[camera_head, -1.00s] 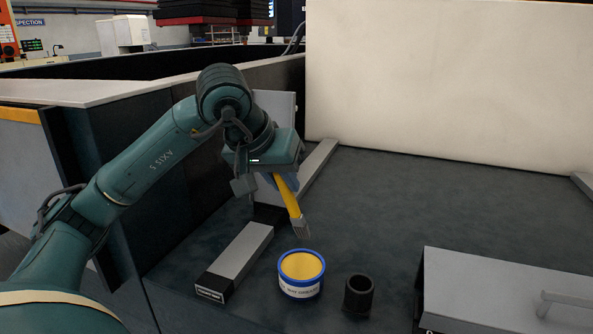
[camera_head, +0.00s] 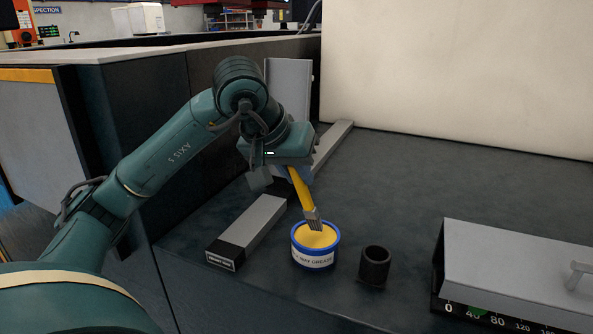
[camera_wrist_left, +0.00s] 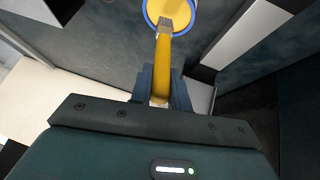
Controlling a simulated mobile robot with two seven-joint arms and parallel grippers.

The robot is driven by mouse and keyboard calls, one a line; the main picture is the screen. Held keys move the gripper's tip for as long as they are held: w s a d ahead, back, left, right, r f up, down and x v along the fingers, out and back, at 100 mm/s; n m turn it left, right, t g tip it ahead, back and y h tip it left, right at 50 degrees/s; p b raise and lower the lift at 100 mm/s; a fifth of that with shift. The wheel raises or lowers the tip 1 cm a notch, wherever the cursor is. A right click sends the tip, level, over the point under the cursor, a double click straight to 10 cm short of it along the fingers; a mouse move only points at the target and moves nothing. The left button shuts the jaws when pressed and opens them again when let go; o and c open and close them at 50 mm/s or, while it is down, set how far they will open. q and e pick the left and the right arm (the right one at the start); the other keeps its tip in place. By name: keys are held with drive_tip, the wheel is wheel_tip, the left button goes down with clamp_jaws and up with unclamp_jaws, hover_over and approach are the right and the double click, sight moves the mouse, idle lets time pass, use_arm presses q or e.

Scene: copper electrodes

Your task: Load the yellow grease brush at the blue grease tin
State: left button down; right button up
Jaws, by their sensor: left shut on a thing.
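The yellow grease brush (camera_head: 302,191) is held bristles down and tilted in my left gripper (camera_head: 291,172), which is shut on its handle. The blue grease tin (camera_head: 313,260) stands open on the dark bench, with yellow grease inside. In the head view the bristle end overlaps the tin's opening; I cannot tell whether it touches the grease. In the left wrist view the brush (camera_wrist_left: 163,62) runs from between the fingers (camera_wrist_left: 161,90) to the yellow opening of the tin (camera_wrist_left: 149,22). My right gripper is not in view.
A black cup (camera_head: 374,267) stands just right of the tin. A grey bar with a black labelled end (camera_head: 249,228) lies left of it. A grey metal cover with a handle and scale (camera_head: 510,263) is at the right. A pale wall (camera_head: 450,75) rises behind; the bench middle is clear.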

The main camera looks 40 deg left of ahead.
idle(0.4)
use_arm(q)
drive_tip(key=shift+f+b, duration=0.45)
drive_tip(key=shift+f, duration=0.05)
idle(0.5)
drive_tip(key=shift+f, duration=0.1)
idle(0.9)
